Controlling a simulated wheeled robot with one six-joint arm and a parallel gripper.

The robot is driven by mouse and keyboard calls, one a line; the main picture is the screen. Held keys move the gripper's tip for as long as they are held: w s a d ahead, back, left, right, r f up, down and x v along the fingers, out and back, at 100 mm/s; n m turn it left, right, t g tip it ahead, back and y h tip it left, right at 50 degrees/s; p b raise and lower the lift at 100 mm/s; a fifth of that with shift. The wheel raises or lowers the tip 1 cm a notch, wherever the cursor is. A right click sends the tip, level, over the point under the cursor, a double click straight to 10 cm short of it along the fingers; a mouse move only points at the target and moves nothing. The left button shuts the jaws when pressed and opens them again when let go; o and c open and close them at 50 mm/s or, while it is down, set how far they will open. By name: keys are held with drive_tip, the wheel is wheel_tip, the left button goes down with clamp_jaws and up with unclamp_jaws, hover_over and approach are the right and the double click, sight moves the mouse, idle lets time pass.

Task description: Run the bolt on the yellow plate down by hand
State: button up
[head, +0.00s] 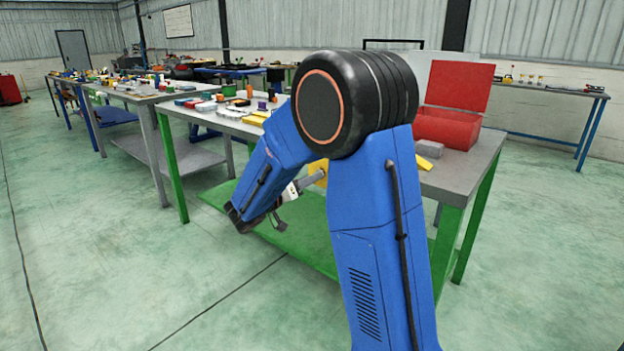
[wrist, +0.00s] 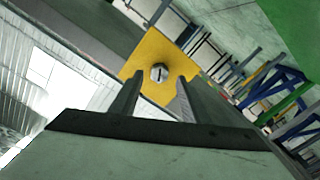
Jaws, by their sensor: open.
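The yellow plate (wrist: 158,52) is in the upper middle of the wrist view, tilted in the picture. The bolt (wrist: 159,73) stands on it, with a round grey head that has a slot-like line across it. My gripper (wrist: 157,88) is open, with one finger to each side of the bolt head in the picture. I cannot tell whether a finger touches the bolt. A bit of the yellow plate (head: 317,172) shows beside my arm.
A grey-topped bench (head: 470,167) with green legs stands behind my arm and carries an open red box (head: 446,132) and several small parts. A green lower shelf (head: 310,237) lies under it. The floor at the left is clear.

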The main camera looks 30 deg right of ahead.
drive_tip(key=v, duration=1.5)
drive_tip(key=shift+s, duration=0.1)
drive_tip(key=s+d+f+n+g+y, duration=0.1)
drive_tip(key=s+d+f+g+y, duration=0.2)
drive_tip(key=s, duration=0.7)
drive_tip(key=s+d+n+g+y, duration=0.1)
drive_tip(key=s+d+g+y, duration=0.25)
drive_tip(key=s+d, duration=0.45)
drive_tip(key=s+a+f+n+t+y, duration=0.2)
drive_tip(key=s+a+n+t+y, duration=0.3)
drive_tip(key=s+a+y, duration=0.5)
drive_tip(key=shift+s+a+n, duration=0.5)
drive_tip(key=shift+s+a, duration=0.7)
drive_tip(key=shift+s, duration=1.5)
drive_tip(key=shift+y, duration=0.25)
